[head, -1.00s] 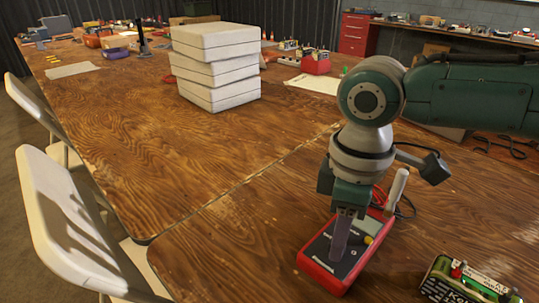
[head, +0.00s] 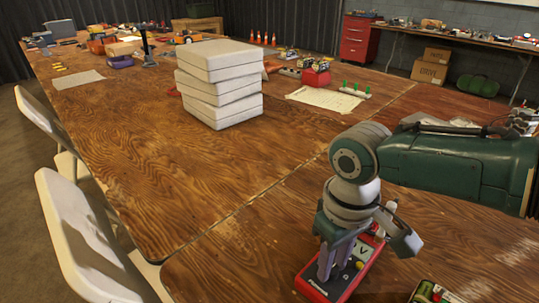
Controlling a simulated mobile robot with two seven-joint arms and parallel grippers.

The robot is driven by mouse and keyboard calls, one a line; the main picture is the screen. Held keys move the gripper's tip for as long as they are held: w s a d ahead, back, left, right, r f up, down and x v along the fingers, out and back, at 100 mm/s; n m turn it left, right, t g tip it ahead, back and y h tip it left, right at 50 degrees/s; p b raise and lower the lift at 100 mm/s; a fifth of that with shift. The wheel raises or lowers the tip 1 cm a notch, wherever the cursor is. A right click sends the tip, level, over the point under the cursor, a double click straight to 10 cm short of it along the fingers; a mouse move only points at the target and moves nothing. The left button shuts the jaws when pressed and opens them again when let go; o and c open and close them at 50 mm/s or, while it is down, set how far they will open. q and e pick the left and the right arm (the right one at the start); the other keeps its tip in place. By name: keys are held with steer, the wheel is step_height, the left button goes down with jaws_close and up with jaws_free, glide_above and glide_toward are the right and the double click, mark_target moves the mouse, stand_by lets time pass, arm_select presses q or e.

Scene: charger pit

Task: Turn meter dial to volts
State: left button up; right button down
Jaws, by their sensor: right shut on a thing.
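The red meter (head: 353,283) with a dark face lies on the wooden table at the lower right. My right gripper (head: 325,272) reaches down onto the meter's face from above, with its fingers at the dial area. It is shut on the meter dial, which the fingers hide, so its setting cannot be read. A letter V shows on the meter's face, right of the fingers. My left gripper is not in view.
A green device (head: 430,293) sits at the bottom edge, right of the meter. A stack of white boxes (head: 219,83) stands farther back. White chairs (head: 85,235) line the left edge. The table between the stack and meter is clear.

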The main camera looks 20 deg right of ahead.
stand_by(0.4)
steer(key=c, duration=0.6)
jaws_free()
steer(key=shift+r, duration=0.1)
step_height(320, 180, up, 10)
steer(key=p, duration=0.4)
